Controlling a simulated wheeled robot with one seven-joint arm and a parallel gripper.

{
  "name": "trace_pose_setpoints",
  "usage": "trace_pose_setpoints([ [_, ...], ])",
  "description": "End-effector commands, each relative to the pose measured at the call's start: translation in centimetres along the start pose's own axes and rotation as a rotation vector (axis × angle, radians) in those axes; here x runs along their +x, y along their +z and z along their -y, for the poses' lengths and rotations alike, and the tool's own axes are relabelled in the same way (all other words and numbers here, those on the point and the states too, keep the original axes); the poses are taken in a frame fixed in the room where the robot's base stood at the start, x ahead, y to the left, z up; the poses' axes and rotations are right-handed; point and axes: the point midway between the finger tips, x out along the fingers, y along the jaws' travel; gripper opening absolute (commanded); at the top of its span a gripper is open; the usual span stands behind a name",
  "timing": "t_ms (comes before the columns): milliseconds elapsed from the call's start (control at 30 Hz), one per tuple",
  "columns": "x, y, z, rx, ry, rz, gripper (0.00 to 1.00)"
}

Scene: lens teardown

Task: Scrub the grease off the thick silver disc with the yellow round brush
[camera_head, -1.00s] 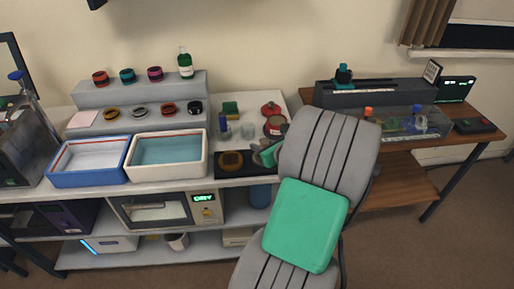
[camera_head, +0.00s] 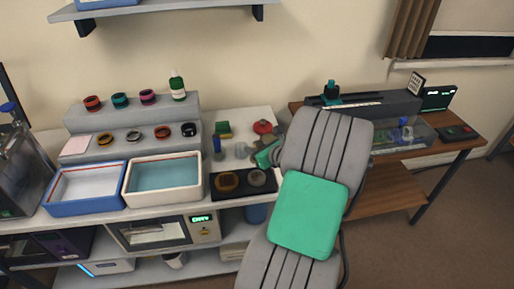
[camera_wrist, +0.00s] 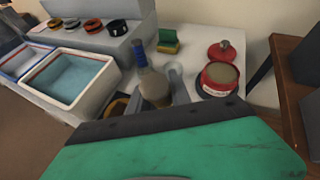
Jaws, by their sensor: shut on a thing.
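The thick silver disc (camera_head: 257,178) lies on a black mat (camera_head: 243,192), right of a gold-brown disc (camera_head: 228,182). Grease on it is too small to make out. My gripper (camera_head: 258,157) is above and behind the silver disc, apart from it. In the wrist view my gripper (camera_wrist: 158,88) is shut on a tan, rounded thing (camera_wrist: 155,92), which looks like the yellow round brush. The silver disc is hidden in the wrist view; the gold-brown disc (camera_wrist: 118,107) partly shows.
A blue-topped item (camera_wrist: 140,53) stands just behind the brush. A red pot (camera_wrist: 218,78), its red lid (camera_wrist: 222,50) and a green-yellow sponge (camera_wrist: 168,40) stand nearby. A cream basin (camera_head: 165,196) and a blue basin (camera_head: 88,204) are at the left.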

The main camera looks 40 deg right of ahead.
Motion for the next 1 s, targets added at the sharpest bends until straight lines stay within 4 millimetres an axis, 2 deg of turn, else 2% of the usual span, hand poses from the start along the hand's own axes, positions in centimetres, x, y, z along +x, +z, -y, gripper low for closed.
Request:
trace_pose_setpoints([
  [33,-0.4,0.8,0.0,0.0,0.001,0.0,0.0],
  [300,-1.1,2.8,-0.1,-0.003,0.006,0.001,0.0],
  [1000,-1.1,3.1,-0.5,-0.006,0.011,0.002,0.0],
])
